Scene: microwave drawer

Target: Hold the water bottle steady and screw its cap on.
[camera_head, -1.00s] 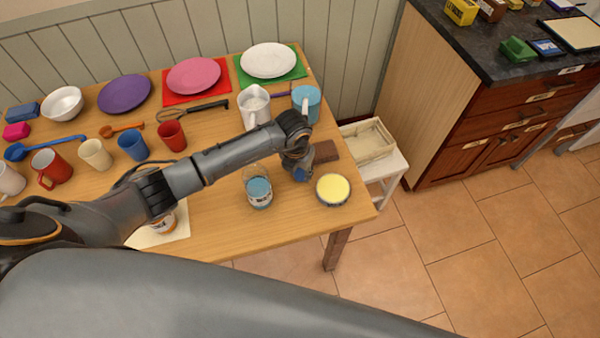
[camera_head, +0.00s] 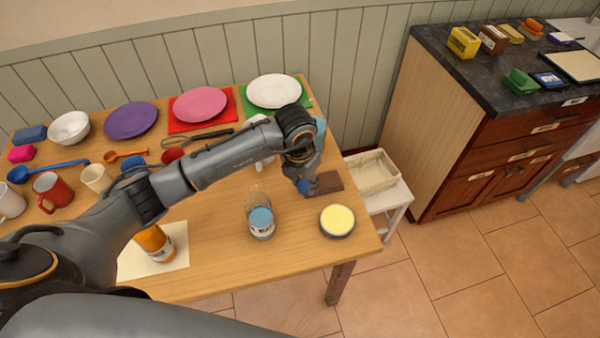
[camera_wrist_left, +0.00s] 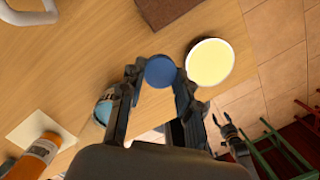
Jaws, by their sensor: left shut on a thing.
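The water bottle (camera_head: 261,224), with a blue and white label reading partly "WAT", stands upright on the wooden table. Part of it shows in the left wrist view (camera_wrist_left: 103,112), beside my left gripper. My left gripper (camera_head: 304,188) is shut on a round blue cap (camera_wrist_left: 160,71), held to the right of and behind the bottle in the head view. The gripper is apart from the bottle. In the left wrist view, a small grey gripper shape, which looks like my right gripper (camera_wrist_left: 224,120), is low at the right; its jaws are too small to judge.
A pale yellow-topped round container (camera_head: 338,221) stands right of the bottle. A brown block (camera_head: 328,182) lies behind it. An orange bottle (camera_head: 155,243) stands on a pale sheet (camera_head: 180,262) at left. Cups and plates fill the back. The table's front edge is near.

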